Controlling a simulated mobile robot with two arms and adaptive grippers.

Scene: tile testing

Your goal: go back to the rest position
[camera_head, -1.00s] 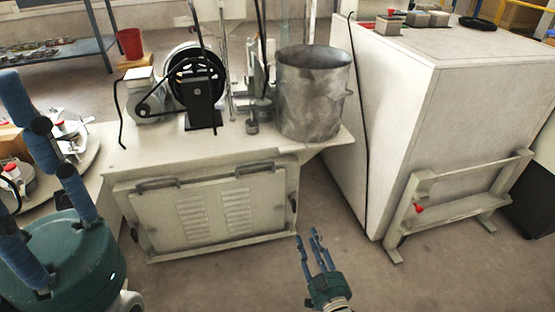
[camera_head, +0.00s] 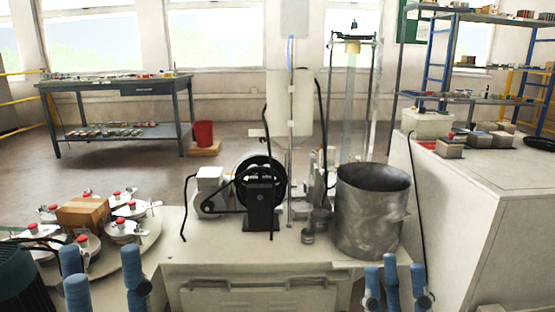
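My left gripper (camera_head: 105,275) shows at the lower left. Its blue fingers point up and stand apart with nothing between them, in front of the round platform. My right gripper (camera_head: 396,280) shows at the bottom right of centre. Its blue fingers point up, spread apart and empty, in front of the machine bench below the metal drum. The palms of both grippers are cut off by the picture's bottom edge.
A bench (camera_head: 180,256) with a belt-driven machine (camera_head: 260,190) and a grey metal drum (camera_head: 372,212) stands ahead. A round platform (camera_head: 150,232) with red-knobbed pots is at left. A large white cabinet (camera_head: 470,215) is at right. Open floor (camera_head: 110,178) lies behind.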

